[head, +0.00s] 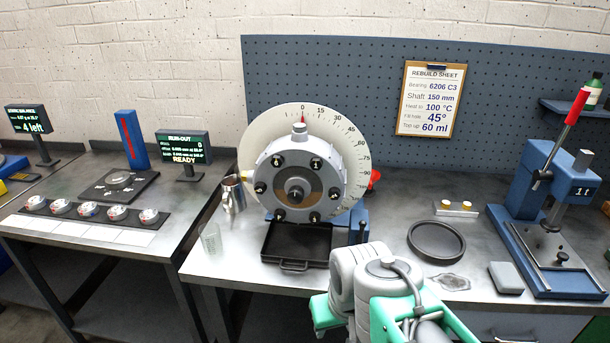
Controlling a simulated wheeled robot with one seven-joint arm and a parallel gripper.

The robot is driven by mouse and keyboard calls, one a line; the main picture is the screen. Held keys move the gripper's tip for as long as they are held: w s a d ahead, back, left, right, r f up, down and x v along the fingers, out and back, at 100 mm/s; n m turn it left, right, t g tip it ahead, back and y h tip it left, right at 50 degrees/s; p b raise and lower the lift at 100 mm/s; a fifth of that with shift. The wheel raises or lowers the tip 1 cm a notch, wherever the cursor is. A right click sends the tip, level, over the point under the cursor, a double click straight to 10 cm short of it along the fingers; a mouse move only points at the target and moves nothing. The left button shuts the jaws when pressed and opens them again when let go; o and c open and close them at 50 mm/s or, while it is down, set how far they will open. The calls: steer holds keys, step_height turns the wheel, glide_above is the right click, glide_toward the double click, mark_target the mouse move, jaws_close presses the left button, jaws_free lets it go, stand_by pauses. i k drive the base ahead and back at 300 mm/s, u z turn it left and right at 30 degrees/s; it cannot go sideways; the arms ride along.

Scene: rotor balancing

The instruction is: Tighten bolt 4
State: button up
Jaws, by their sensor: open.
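A grey round housing (299,152) stands upright on the middle bench, in front of a white dial disc (345,140) marked in degrees. Several dark bolts ring its face, at the upper left (278,160), upper right (316,163), right (335,192), lower right (315,217), lower left (280,214) and left (260,187). A dark shaft end (295,195) sits at the centre. I can read no bolt numbers, so I cannot tell which is bolt 4. My green and grey arm rises from the bottom, right of the housing and apart from it. My gripper's fingers do not show.
A black tray (272,254) lies below the housing. A metal jug (233,194) and a clear beaker (211,238) stand left of it. A black ring (437,241), a grey block (506,277) and a blue press (548,215) are on the right. A rebuild sheet (431,98) hangs behind.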

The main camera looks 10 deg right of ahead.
mark_target(280, 215)
steer(key=k, duration=1.25)
steer(key=u, duration=1.1)
steer(key=i, duration=1.75)
steer(key=z, duration=0.6)
